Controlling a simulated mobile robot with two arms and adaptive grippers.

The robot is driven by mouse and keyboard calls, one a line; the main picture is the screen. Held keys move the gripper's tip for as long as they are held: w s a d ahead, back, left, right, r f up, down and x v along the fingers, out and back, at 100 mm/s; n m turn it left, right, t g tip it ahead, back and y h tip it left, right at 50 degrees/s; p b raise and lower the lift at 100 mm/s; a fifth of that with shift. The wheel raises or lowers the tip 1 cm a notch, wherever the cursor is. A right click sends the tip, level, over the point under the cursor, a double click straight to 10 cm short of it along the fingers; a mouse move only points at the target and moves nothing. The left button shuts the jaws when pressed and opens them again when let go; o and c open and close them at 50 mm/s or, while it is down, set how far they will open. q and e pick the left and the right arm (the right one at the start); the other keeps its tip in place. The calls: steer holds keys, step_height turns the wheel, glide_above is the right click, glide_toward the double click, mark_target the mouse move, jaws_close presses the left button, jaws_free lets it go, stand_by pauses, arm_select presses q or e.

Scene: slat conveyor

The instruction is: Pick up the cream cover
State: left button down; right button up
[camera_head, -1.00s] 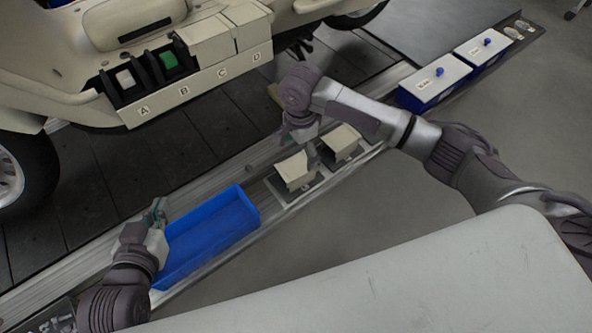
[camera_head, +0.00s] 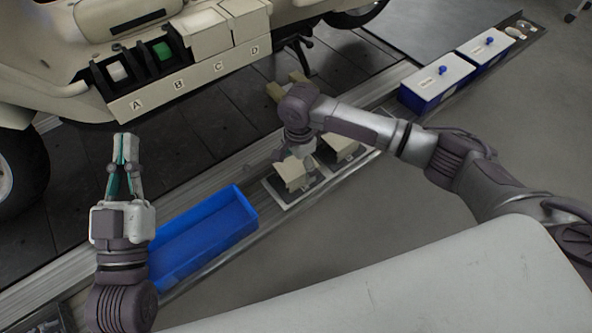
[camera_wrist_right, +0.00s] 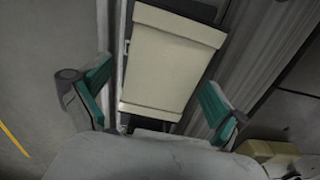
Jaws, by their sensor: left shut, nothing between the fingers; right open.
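In the right wrist view, a cream cover (camera_wrist_right: 172,60) lies between the spread green-padded fingers of the open right gripper (camera_wrist_right: 150,88), with no clear contact. My left gripper (camera_head: 125,142) is shut and empty, pointing away from me above the conveyor's left part, near the blue bin.
An empty blue bin (camera_head: 205,236) sits on the conveyor (camera_head: 70,272). Two blue boxes with white lids (camera_head: 436,76) stand at the far right. A cream scooter (camera_head: 60,45) behind has compartments A to D; A holds a white block and B a green one.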

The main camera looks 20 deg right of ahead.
steer(key=shift+f, duration=0.45)
steer(key=c, duration=1.3)
arm_select(q)
steer(key=shift+s+r+t, duration=0.5)
steer(key=shift+r+t, duration=0.2)
steer(key=shift+r, duration=0.15)
arm_select(e)
steer(key=shift+o, duration=0.2)
steer(key=shift+r, duration=0.1)
